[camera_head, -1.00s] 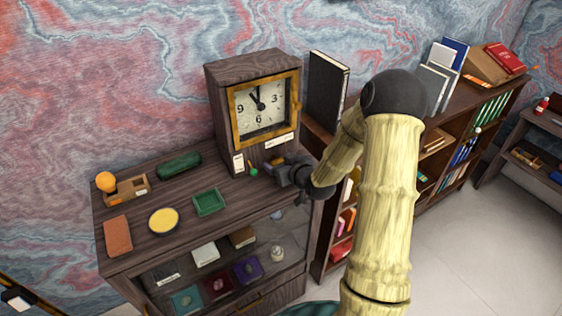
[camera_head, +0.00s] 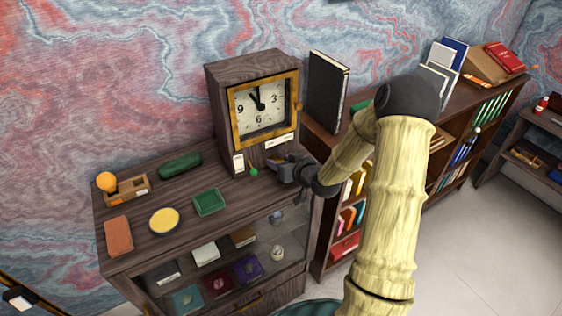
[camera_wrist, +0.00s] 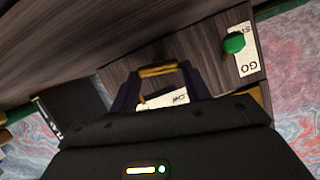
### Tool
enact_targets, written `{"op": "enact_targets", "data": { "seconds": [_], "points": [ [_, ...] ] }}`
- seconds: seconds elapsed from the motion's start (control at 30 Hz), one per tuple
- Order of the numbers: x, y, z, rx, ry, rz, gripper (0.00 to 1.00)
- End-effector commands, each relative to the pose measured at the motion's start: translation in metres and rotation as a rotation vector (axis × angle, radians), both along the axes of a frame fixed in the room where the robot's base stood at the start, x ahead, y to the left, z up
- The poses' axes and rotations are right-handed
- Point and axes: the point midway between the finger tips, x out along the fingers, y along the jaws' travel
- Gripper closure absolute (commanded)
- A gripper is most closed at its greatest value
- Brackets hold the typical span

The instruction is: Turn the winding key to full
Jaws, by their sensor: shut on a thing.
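The wooden clock (camera_head: 226,95) stands on the cabinet, with a pale dial (camera_head: 259,106) in a gold frame. My gripper (camera_head: 274,167) is at the lower front of its case. In the wrist view my gripper's two dark fingers (camera_wrist: 160,82) are shut on the gold winding key (camera_wrist: 158,70), whose bar spans between them. A white label shows partly behind the fingers. A green knob (camera_wrist: 234,43) sits beside a white label reading GO (camera_wrist: 247,62); the knob also shows in the head view (camera_head: 254,172). The key's shaft is mostly hidden.
On the cabinet top (camera_head: 190,238), left of the clock, are a green tray (camera_head: 209,202), a yellow disc (camera_head: 164,221), a brown block (camera_head: 118,235), an orange ball (camera_head: 106,181) and a dark green case (camera_head: 180,165). A bookshelf with a tall black binder (camera_head: 327,92) stands to the right.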

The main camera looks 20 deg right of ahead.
Motion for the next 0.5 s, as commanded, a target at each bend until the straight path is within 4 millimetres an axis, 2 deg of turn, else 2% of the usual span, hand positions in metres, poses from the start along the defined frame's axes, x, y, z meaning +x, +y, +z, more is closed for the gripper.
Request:
{"op": "enact_targets", "data": {
  "seconds": [0.5],
  "points": [
    [0.0019,-0.0081,-0.0004,0.425,0.107,-0.004,0.76]
  ]
}}
